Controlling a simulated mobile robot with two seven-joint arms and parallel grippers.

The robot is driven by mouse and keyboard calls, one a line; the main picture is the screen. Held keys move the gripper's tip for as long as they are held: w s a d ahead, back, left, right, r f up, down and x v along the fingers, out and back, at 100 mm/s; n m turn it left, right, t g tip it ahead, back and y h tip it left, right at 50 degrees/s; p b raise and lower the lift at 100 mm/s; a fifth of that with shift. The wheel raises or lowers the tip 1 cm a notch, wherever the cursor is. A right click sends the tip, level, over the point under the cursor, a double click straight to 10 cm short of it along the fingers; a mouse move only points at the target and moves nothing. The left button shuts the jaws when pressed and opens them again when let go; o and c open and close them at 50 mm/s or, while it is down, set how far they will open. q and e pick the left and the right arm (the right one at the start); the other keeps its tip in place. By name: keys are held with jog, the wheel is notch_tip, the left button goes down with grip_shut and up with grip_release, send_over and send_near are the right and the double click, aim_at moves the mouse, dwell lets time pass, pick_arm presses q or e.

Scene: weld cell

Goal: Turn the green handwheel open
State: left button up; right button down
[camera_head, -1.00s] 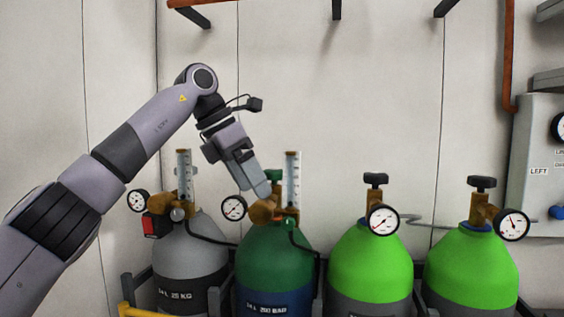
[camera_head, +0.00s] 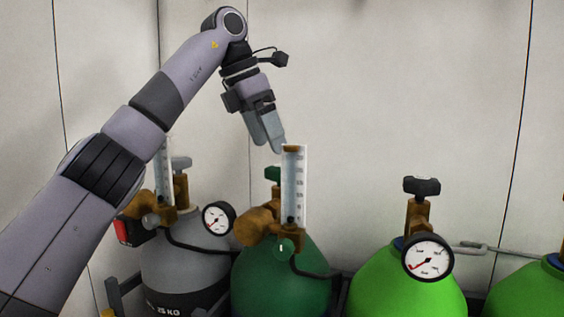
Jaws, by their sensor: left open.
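The green handwheel (camera_head: 272,174) sits on top of the brass valve of the dark green cylinder (camera_head: 278,275). It is small and partly hidden behind the clear flowmeter tube (camera_head: 293,185). My left gripper (camera_head: 273,146) points down just above the handwheel, with its fingertips apart from it in the picture. Its fingers are open and I see nothing between them. The flowmeter's top overlaps the area near the fingertips, so the depth between them is hard to tell. My right gripper is not in view.
A grey cylinder (camera_head: 185,262) with a grey handwheel stands to the left, partly behind my left arm. A bright green cylinder (camera_head: 405,285) with a black handwheel (camera_head: 421,186) stands to the right. A round gauge (camera_head: 218,218) and a brass regulator (camera_head: 257,226) crowd the valve. The wall above is clear.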

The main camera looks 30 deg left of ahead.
aim_at(279, 166)
pick_arm(q)
jog(key=shift+x, duration=3.05)
jog(key=c, duration=1.1)
